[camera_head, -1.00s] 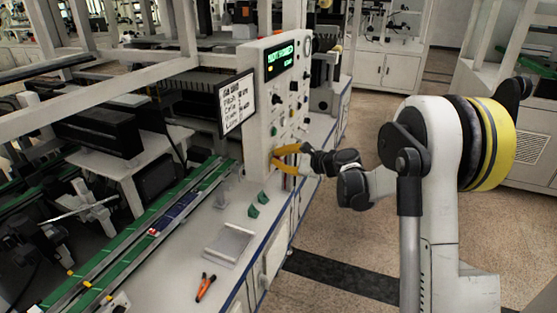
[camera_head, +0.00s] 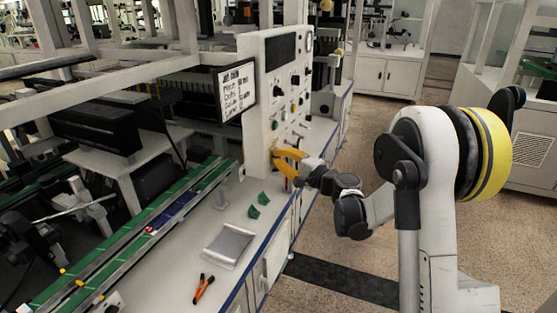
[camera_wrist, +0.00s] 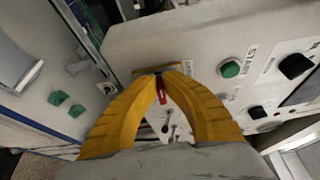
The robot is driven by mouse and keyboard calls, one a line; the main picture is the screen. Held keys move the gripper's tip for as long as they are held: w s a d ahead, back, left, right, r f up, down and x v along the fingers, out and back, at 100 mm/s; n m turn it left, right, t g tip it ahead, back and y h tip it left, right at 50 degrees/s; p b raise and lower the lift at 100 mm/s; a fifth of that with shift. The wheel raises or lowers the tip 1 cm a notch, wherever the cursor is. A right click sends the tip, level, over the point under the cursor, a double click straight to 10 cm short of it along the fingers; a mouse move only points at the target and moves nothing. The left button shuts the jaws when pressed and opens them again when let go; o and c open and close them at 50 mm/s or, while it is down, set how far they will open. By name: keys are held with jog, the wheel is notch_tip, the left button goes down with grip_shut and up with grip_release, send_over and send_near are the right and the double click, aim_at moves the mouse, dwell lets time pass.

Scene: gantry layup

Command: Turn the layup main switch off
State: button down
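The control panel (camera_head: 268,110) is a pale upright box with knobs and buttons, and its display (camera_head: 281,52) is dark. My gripper (camera_head: 277,155) has yellow fingers and reaches the lower part of the panel face. In the wrist view my gripper (camera_wrist: 159,72) has its fingertips together, close against a yellow-edged plate (camera_wrist: 178,66), which they partly hide. A small red part (camera_wrist: 163,97), perhaps the main switch's handle, shows between the bowed fingers, below the tips. I see nothing clearly gripped. Whether the tips touch the panel is unclear.
A green button (camera_wrist: 230,69) and black knobs (camera_wrist: 295,66) sit beside the fingers. A sign screen (camera_head: 237,92) is on the panel's left. Green brackets (camera_head: 258,205), a metal tray (camera_head: 228,246) and orange-handled pliers (camera_head: 203,288) lie on the bench. Open floor is at the right.

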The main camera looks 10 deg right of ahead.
dwell(0.4)
jog(key=c, duration=1.5)
grip_release()
jog(key=shift+a+f, duration=0.1)
jog(key=v, duration=1.2)
jog(key=shift+f, duration=0.15)
jog(key=shift+n, duration=0.3)
